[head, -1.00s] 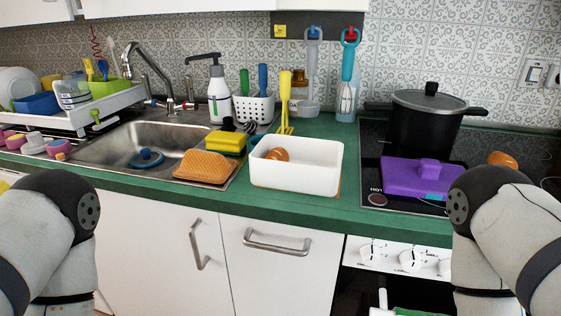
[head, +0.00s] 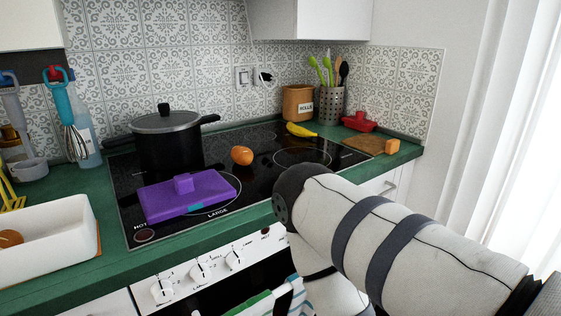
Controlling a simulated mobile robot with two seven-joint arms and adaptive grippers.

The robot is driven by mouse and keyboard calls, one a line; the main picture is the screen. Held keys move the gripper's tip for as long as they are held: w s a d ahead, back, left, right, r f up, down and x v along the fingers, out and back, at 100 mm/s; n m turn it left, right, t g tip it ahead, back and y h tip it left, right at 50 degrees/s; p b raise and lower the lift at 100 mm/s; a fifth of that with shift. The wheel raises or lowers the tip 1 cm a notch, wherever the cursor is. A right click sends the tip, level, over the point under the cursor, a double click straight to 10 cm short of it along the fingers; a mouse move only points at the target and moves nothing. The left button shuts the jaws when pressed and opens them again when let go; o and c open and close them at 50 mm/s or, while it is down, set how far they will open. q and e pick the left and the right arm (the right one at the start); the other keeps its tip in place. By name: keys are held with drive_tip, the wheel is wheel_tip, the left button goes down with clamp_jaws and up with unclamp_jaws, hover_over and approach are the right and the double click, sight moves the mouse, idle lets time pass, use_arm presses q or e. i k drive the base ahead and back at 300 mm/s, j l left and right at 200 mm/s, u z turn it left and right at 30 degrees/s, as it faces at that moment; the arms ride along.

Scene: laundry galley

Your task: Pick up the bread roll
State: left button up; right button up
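A rounded orange-brown item (head: 242,155), which looks like a bread roll, lies on the black cooktop, right of the black pot and behind the purple lidded box. A second brown rounded item (head: 10,238) lies in the white bin at the left edge, partly cut off by the picture; I cannot tell for certain which of the two is the roll. My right arm fills the lower right, in front of the stove. Its gripper is out of view. My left arm and gripper are not in the picture.
The black pot (head: 167,140) and purple box (head: 188,195) stand on the cooktop (head: 255,180). A banana (head: 300,130) lies at its back. A brown "ROLLS" crock (head: 298,102), utensil holder (head: 331,105), red dish (head: 360,122) and wooden board (head: 365,144) stand behind on the right.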

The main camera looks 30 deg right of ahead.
sight(243, 155)
drive_tip(key=z, duration=0.85)
drive_tip(key=l+u, duration=0.6)
drive_tip(key=k, duration=0.05)
